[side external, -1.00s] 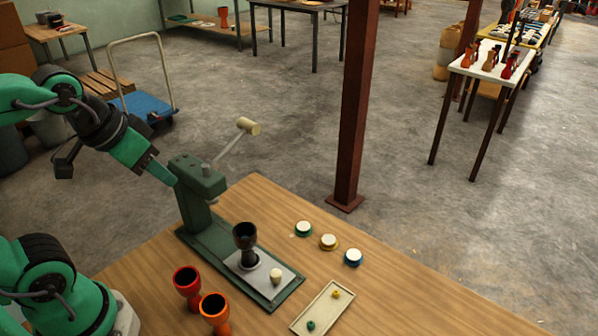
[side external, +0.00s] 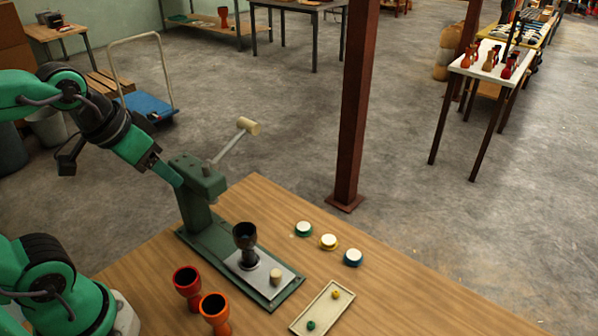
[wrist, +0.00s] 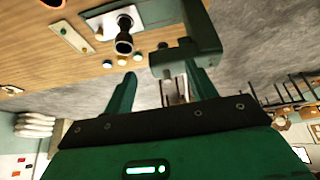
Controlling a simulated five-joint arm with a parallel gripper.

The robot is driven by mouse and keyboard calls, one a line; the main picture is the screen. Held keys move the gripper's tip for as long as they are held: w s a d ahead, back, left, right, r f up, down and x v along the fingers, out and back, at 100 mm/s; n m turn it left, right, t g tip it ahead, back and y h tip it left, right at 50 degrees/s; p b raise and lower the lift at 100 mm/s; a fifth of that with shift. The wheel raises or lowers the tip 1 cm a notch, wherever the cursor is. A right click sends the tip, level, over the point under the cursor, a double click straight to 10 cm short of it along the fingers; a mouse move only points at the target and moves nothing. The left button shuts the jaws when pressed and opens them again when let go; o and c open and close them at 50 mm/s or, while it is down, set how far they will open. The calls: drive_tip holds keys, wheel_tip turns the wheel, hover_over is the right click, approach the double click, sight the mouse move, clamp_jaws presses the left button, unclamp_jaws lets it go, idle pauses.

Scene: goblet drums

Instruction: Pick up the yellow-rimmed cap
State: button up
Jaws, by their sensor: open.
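The yellow-rimmed cap (side external: 328,242) lies flat on the wooden table, white on top. It is the middle one of a row, between a green-rimmed cap (side external: 303,229) and a blue-rimmed cap (side external: 353,257). The three caps also show small in the wrist view, the middle one (wrist: 122,60) just beyond my left finger. My gripper (side external: 170,174) is at the left, high up beside the green press and well away from the caps. In the wrist view its two fingers (wrist: 160,78) are apart with no object held between them.
The green press (side external: 200,190) with a lever stands between my gripper and the caps; a dark goblet (side external: 246,236) is on its plate. Red (side external: 187,285) and orange (side external: 215,312) goblets stand in front. Table right of the caps is clear.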

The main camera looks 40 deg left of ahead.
drive_tip(key=w+d+g, duration=0.2)
drive_tip(key=w+d, duration=0.2)
drive_tip(key=w, duration=0.5)
drive_tip(key=g, duration=0.4)
approach(329, 239)
drive_tip(key=shift+s+a+f, duration=0.15)
drive_tip(key=shift+s, duration=0.15)
drive_tip(key=shift+f, duration=0.2)
drive_tip(key=shift+w+f, duration=0.1)
drive_tip(key=shift+f, duration=3.85)
drive_tip(key=c, duration=0.9)
